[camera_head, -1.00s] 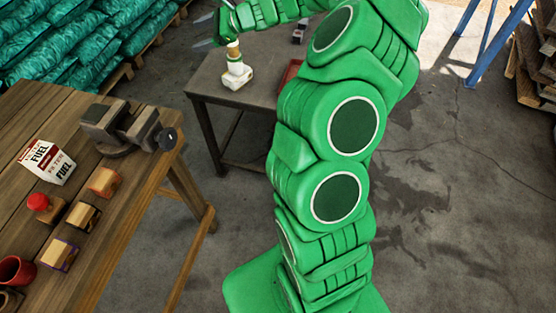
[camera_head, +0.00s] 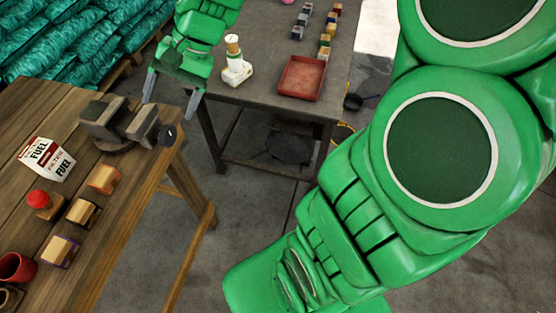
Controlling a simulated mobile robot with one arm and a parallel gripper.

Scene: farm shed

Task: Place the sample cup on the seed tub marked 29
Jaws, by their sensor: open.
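My gripper (camera_head: 172,100) is open and empty, its two fingers pointing down, high in the picture by the workbench's vise and left of the grey table. A red cup (camera_head: 16,268), possibly the sample cup, stands on the workbench at the left edge. A darker round vessel (camera_head: 9,298) beside it is cut off by the frame. I cannot make out a seed tub marked 29. Small blocks or tubs (camera_head: 327,40) stand in rows on the grey table, too small to read.
The wooden workbench (camera_head: 130,225) holds a vise (camera_head: 122,122), a fuel filter box (camera_head: 46,158) and several wooden blocks (camera_head: 82,213). The grey table (camera_head: 262,90) holds a white cork-topped object (camera_head: 236,68) and a red tray (camera_head: 302,78). Stacked green sacks (camera_head: 70,40) lie behind.

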